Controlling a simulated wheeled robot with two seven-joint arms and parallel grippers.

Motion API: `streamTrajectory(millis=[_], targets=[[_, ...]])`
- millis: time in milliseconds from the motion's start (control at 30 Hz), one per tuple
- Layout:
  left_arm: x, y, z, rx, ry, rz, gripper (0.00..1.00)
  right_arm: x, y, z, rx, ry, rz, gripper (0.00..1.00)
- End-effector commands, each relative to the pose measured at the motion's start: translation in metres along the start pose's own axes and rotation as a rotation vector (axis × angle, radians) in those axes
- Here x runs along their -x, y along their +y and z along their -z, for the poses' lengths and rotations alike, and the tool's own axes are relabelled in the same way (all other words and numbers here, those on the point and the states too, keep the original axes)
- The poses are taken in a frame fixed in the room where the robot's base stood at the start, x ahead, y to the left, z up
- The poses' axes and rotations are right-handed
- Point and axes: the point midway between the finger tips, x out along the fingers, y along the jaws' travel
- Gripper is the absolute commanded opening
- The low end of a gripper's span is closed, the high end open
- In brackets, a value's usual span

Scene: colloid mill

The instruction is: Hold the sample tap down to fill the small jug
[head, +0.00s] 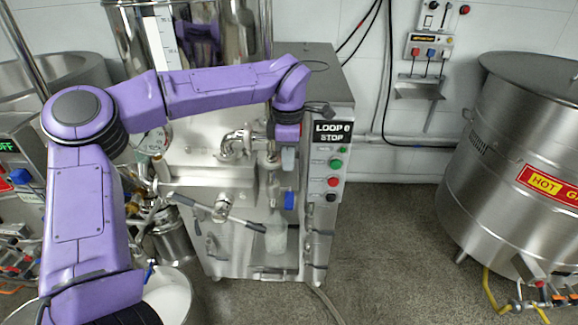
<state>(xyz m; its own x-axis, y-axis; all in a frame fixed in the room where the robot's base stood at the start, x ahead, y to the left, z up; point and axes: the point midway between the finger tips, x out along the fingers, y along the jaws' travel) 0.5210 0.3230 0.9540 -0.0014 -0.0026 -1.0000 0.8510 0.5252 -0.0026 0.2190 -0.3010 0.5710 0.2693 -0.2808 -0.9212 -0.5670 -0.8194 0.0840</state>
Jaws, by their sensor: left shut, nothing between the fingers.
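The colloid mill's steel body stands in the middle of the head view. A small blue handle (289,200) on its front looks like the sample tap's lever. A pale, translucent vessel (276,236), which looks like the small jug, stands upright just below and left of the blue handle. Its fill level is too small to tell. My left arm reaches across the mill from the left and bends down at the wrist. My left gripper (288,160) is shut and empty, pointing down above the blue handle with a visible gap. My right gripper is out of view.
A control panel (330,160) reading LOOP and STOP is close right of my gripper. Steel pipework (235,143) and a long lever (215,208) are to its left. A white bucket (168,292) stands at the lower left. A large steel kettle (510,170) stands right, with clear floor between.

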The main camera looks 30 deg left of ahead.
Motion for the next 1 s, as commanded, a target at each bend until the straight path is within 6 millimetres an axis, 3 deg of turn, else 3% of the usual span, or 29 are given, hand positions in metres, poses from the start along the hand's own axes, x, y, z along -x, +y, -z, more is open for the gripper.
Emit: streamTrajectory(millis=[300,500,667,1000], targets=[[-0.072,-0.001,-0.001,-0.004,0.003,0.003,0.0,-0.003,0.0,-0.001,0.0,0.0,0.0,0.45],[-0.102,0.0,-0.001,-0.003,0.002,0.001,0.0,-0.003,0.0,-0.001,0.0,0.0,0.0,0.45],[-0.112,0.0,-0.001,-0.004,0.001,-0.001,0.0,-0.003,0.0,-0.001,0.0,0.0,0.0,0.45],[-0.113,0.0,-0.002,-0.004,0.001,-0.003,0.0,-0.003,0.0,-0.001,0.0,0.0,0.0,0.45]])
